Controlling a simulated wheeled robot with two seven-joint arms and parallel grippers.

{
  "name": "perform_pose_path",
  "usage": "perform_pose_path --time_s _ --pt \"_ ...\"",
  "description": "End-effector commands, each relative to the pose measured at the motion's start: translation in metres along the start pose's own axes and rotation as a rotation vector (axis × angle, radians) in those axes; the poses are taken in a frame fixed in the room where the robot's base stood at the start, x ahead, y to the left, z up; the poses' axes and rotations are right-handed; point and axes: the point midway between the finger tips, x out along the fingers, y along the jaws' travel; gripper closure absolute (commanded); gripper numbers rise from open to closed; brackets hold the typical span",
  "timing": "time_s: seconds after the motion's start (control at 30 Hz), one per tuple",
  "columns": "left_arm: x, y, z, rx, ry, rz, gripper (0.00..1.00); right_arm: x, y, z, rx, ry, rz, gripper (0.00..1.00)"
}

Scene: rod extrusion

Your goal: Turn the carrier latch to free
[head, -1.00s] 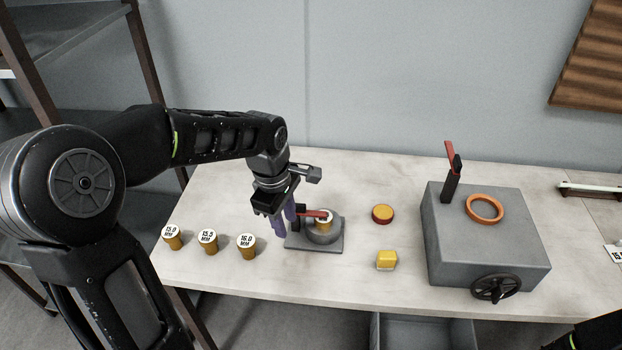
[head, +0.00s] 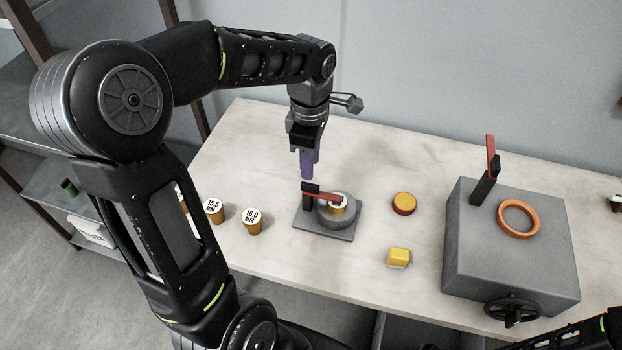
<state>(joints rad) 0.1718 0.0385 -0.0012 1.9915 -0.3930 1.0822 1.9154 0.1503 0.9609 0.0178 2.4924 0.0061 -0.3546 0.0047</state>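The carrier is a grey square base (head: 345,234) with a round grey holder, standing on the table in the head view. A gold plug with a white top (head: 337,204) sits in the holder. The carrier latch, a red bar (head: 322,197) on a black post (head: 308,198), reaches from the post across to the plug. My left gripper (head: 308,174) points down, with its purple fingers just above and behind the black post. They look apart from the latch, and nothing shows between them. The fingers overlap from this angle, so their gap is unclear. My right gripper is out of view.
Gold plugs marked 15.5 (head: 214,210) and 16.0 (head: 253,221) stand left of the carrier. A red and yellow round piece (head: 404,204) and a yellow block (head: 398,258) lie to its right. A grey box (head: 515,260) with an orange ring (head: 518,218) stands farther right.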

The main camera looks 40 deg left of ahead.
Motion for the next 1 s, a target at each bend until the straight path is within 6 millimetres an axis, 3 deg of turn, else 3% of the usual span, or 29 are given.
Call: perform_pose_path --time_s 0.5,0.8,1.0 --pt "0.067 -0.001 0.000 -0.001 0.000 -0.003 0.68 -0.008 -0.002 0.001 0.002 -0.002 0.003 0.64" --pt "0.070 0.000 0.000 0.000 0.000 0.000 0.68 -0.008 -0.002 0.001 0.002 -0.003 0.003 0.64" --pt "0.070 0.000 0.000 0.000 0.000 0.000 0.84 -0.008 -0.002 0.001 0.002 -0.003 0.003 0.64"
